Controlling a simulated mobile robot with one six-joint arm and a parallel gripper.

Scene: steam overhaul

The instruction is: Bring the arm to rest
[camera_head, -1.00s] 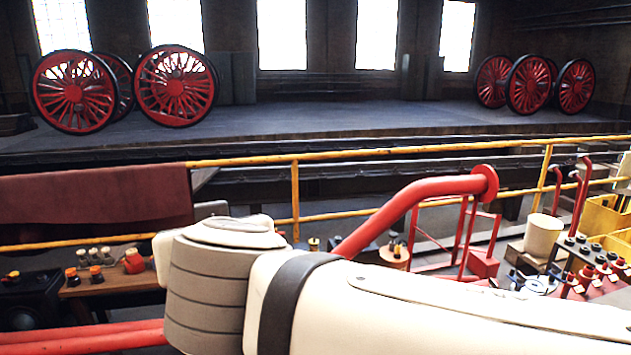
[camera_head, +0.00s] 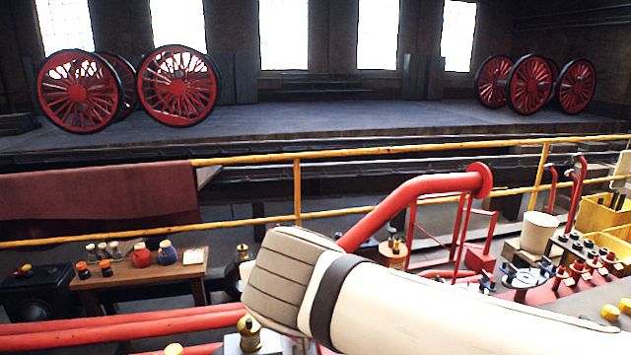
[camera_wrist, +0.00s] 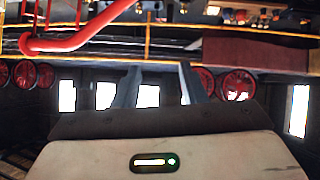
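In the wrist view, which is upside down, my gripper (camera_wrist: 160,82) shows two grey fingers standing well apart. Nothing is between them except the distant windows and dark wall, so it is open and empty. The fingers touch nothing that I can see. In the head view, my pale arm with its dark band and grey ribbed joint crosses the lower right. My gripper is not visible in that view.
A red pipe (camera_head: 415,190) rises close behind my arm, before a yellow railing (camera_head: 400,153). A wooden bench (camera_head: 185,267) with jars stands left. A white pot (camera_head: 538,232) and yellow bins (camera_head: 600,212) stand right. Red pipes (camera_head: 120,325) run low at left.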

